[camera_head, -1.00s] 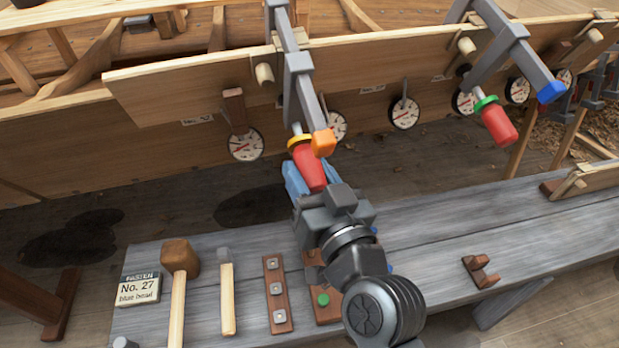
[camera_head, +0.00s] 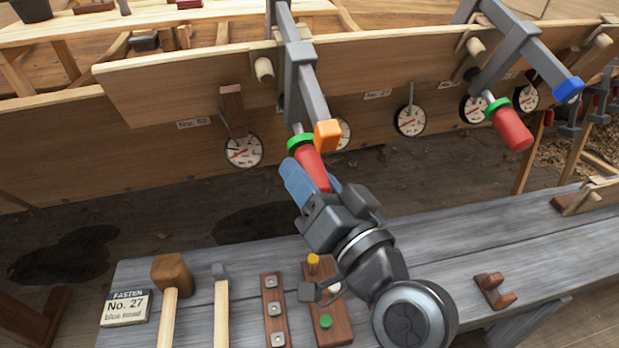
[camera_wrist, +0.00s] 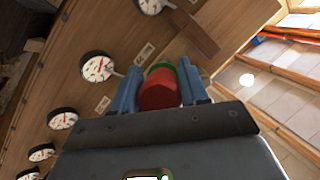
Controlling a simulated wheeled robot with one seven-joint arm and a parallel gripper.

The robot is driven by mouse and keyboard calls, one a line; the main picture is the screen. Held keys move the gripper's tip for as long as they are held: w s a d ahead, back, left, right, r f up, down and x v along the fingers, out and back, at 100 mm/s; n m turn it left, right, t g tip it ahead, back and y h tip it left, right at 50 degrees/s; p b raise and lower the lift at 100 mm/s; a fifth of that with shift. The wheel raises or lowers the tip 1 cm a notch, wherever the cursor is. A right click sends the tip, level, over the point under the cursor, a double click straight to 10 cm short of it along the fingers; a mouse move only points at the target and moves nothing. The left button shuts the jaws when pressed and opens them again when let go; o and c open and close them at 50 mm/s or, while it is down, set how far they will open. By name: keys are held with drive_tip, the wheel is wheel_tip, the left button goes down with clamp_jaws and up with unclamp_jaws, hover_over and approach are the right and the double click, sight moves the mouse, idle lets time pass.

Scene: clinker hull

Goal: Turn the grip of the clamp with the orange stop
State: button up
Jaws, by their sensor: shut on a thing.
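The clamp with the orange stop (camera_head: 327,135) hangs on the hull's plank edge, its grey bar (camera_head: 305,85) slanting down. Its red grip (camera_head: 314,168) has a green collar (camera_head: 300,141) at the upper end. My gripper (camera_head: 298,178) has its blue fingers around the red grip from below. In the wrist view the red grip (camera_wrist: 159,90) sits between the two blue fingers, with the green collar (camera_wrist: 161,68) behind it. The far side of the grip is hidden.
A second clamp with a blue stop (camera_head: 568,90) and red grip (camera_head: 513,130) is at right. Round dials (camera_head: 241,151) hang along the hull. The bench below holds a mallet (camera_head: 172,272), a card (camera_head: 124,307), a block with coloured pegs (camera_head: 334,328) and a brown bracket (camera_head: 493,290).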

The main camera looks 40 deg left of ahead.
drive_tip(key=o, duration=1)
drive_tip(key=shift+b+v, duration=0.35)
drive_tip(key=shift+v, duration=3.5)
